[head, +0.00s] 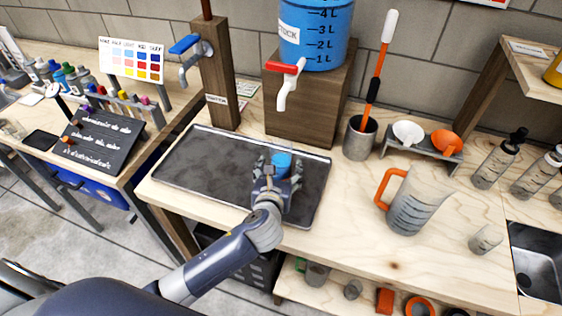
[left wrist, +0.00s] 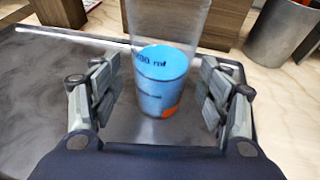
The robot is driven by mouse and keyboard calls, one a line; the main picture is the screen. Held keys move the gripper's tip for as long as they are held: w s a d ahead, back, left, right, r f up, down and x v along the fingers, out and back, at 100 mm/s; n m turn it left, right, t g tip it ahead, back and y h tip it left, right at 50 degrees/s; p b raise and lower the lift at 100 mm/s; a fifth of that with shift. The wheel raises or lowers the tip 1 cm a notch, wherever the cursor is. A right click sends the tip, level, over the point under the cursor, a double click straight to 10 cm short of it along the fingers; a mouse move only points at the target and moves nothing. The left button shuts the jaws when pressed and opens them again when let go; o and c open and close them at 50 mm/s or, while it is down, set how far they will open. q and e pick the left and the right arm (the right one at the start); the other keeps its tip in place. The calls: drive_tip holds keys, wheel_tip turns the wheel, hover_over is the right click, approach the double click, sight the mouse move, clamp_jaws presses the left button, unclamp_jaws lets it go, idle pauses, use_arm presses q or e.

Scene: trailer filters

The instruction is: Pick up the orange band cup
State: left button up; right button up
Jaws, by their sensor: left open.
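The cup (left wrist: 163,75) is clear with blue liquid in its lower part, measuring marks and a small orange patch low on its side. It stands upright on the dark tray (head: 195,165), and its blue part shows in the head view (head: 282,161). My left gripper (head: 277,174) is open, with one finger on each side of the cup in the left wrist view (left wrist: 158,88). Gaps show between the fingers and the cup. The cup's base is partly hidden in the head view. My right gripper is not in view.
A red-handled tap (head: 287,82) from a blue tank (head: 316,38) hangs just behind the cup. A blue-handled tap (head: 190,55) stands to the left. A pitcher with an orange handle (head: 412,202) and a grey brush holder (head: 360,139) stand to the right. The tray's left part is clear.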

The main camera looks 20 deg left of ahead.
use_arm(q)
drive_tip(key=shift+x, duration=1.2)
drive_tip(key=c, duration=1.3)
drive_tip(key=shift+c, duration=0.5)
drive_tip(key=shift+r, duration=0.2)
